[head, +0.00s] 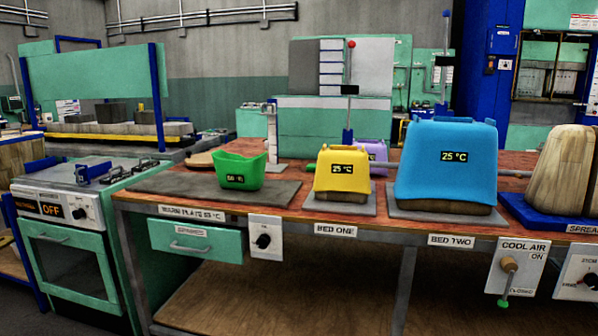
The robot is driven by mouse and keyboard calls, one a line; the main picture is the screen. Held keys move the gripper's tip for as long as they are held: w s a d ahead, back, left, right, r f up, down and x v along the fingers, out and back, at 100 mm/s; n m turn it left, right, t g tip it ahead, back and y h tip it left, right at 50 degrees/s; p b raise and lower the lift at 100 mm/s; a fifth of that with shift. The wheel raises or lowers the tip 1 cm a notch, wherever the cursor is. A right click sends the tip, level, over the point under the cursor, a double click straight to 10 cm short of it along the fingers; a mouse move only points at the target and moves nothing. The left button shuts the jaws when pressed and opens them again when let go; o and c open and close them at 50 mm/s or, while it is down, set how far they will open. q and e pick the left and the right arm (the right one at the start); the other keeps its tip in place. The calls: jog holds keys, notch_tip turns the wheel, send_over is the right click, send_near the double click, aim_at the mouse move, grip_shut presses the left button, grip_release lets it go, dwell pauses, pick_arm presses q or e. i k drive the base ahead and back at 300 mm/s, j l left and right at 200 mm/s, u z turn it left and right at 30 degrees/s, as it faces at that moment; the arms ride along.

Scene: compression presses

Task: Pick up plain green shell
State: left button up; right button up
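The green shell (252,178) stands on a grey plate on the left part of the workbench. It looks like a plain tapered tub with its open side up. A small dark display on its front is too small to read surely. Neither of my grippers shows in the head view.
A yellow shell (342,171) on bed one and a larger blue shell (447,165) on bed two both read 25 °C. A purple shell (374,150) is partly hidden behind the yellow one. A warm plate (165,184) lies under the green shell, with bare room to its left.

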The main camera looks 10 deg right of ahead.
aim_at(233, 171)
jog(key=i+j+z, duration=0.1)
jog(key=i+z, duration=0.25)
jog(key=i+j+z, duration=0.15)
jog(key=z, duration=0.2)
jog(key=i+j+z, duration=0.35)
